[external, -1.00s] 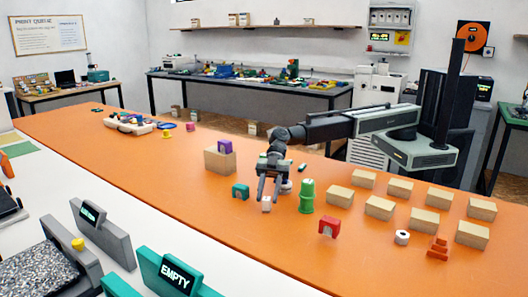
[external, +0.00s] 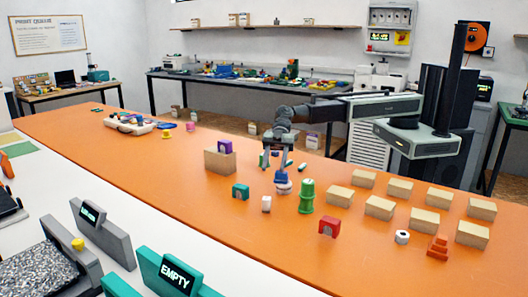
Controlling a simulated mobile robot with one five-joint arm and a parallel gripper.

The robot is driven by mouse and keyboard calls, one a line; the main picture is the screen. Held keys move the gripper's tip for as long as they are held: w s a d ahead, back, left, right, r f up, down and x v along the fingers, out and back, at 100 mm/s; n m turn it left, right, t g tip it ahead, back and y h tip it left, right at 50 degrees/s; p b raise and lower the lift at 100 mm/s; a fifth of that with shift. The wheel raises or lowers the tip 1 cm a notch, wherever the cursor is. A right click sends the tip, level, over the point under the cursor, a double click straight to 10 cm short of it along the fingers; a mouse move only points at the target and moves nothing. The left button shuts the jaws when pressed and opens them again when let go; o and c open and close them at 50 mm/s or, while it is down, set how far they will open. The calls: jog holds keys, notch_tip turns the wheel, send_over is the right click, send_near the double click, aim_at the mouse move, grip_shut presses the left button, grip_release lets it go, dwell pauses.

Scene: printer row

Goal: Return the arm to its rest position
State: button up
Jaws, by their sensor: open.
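My gripper (external: 281,166) is open and empty in the external view. It points down above the orange table (external: 130,155), with its fingers in front of a small blue-and-white item (external: 283,184); I cannot tell if they touch it. My arm (external: 335,108) stretches left from its column over the table. A small white cylinder (external: 266,204) stands upright on the table in front of the gripper, apart from it.
A purple arch on a cardboard box (external: 219,163) is left of the gripper. A teal arch (external: 240,191), a green stacked piece (external: 306,197) and a red arch (external: 328,228) stand nearby. Several cardboard boxes (external: 380,207) fill the right. The table's left middle is mostly clear.

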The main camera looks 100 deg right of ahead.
jog(key=shift+d, duration=0.1)
dwell(0.3)
jog(key=d+r+h+p, duration=0.1)
jog(key=d+r+p, duration=0.2)
jog(key=d+p, duration=0.3)
jog(key=s+d+f+m+h, duration=0.1)
jog(key=s+d+h, duration=0.1)
jog(key=s+d, duration=0.2)
jog(key=s+d+f+m+g+h+p, duration=0.1)
jog(key=s+d+f+m+h, duration=0.1)
jog(key=d, duration=0.4)
jog(key=s+d+f+m+h+p, duration=0.1)
jog(key=s+d+f, duration=0.1)
jog(key=s+d, duration=0.3)
jog(key=shift+s+d+m+g+h, duration=0.3)
jog(key=shift+d+m+g+h, duration=0.1)
jog(key=shift+d, duration=0.1)
jog(key=s+d+f+m+g+h, duration=0.1)
jog(key=s+d+m, duration=0.1)
jog(key=s+d, duration=0.1)
jog(key=s+d+f+m+g+h, duration=0.1)
jog(key=s+d+m+h, duration=0.1)
jog(key=s+d, duration=0.1)
jog(key=s+d+f+m+h, duration=0.1)
jog(key=s+d+m, duration=0.2)
jog(key=shift+s+d+g+h, duration=0.2)
jog(key=shift+d+g+h, duration=0.1)
jog(key=shift+d+g, duration=0.1)
jog(key=shift+s+d+m, duration=0.15)
jog(key=shift+m, duration=0.65)
